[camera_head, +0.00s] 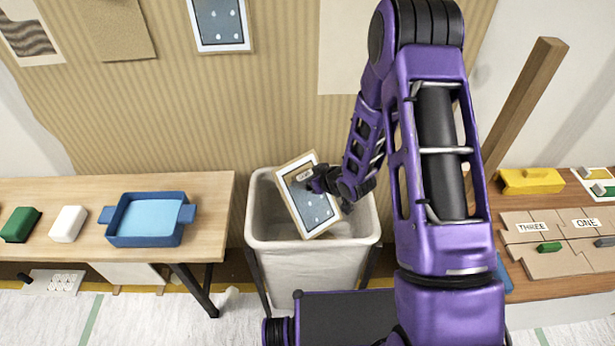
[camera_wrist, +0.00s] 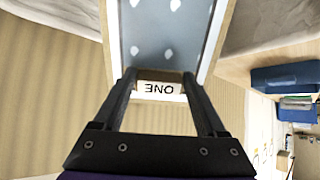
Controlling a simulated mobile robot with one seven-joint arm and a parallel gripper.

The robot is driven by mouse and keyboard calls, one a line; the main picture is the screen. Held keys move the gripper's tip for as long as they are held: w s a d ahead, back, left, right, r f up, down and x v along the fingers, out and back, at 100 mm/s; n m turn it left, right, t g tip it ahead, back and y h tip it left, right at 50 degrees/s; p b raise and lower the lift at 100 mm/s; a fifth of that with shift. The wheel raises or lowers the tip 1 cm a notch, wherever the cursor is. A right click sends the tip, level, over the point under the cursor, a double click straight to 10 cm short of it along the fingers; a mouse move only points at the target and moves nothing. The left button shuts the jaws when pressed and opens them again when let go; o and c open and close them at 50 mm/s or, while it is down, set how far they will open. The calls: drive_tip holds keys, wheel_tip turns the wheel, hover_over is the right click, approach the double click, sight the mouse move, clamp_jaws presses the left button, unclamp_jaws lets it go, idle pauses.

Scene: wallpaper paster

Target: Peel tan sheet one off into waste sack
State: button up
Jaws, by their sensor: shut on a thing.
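My gripper (camera_head: 316,180) is shut on a blue-grey sheet (camera_head: 308,208) with white dots and a tan border. The sheet is tilted above the open mouth of the white waste sack (camera_head: 310,265), and its lower edge overlaps the mouth in the head view; I cannot tell whether it touches the sack. In the wrist view, a white label reading ONE (camera_wrist: 160,90) shows upside down on the sheet between the fingers (camera_wrist: 160,85). The sheet (camera_wrist: 165,30) extends away beyond the fingertips.
A wooden table (camera_head: 205,195) at left holds a blue tray (camera_head: 148,228) and green and white blocks. A right table holds tan panels (camera_head: 545,262) labelled THREE and ONE, and a yellow block (camera_head: 530,181). Another dotted sheet (camera_head: 219,22) hangs on the striped wall. A wooden post (camera_head: 522,105) stands at right.

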drive_tip(key=o, duration=1.3)
drive_tip(key=shift+s+r, duration=0.1)
drive_tip(key=p+v, duration=0.3)
drive_tip(key=v, duration=1.4)
drive_tip(key=shift+r, duration=0.1)
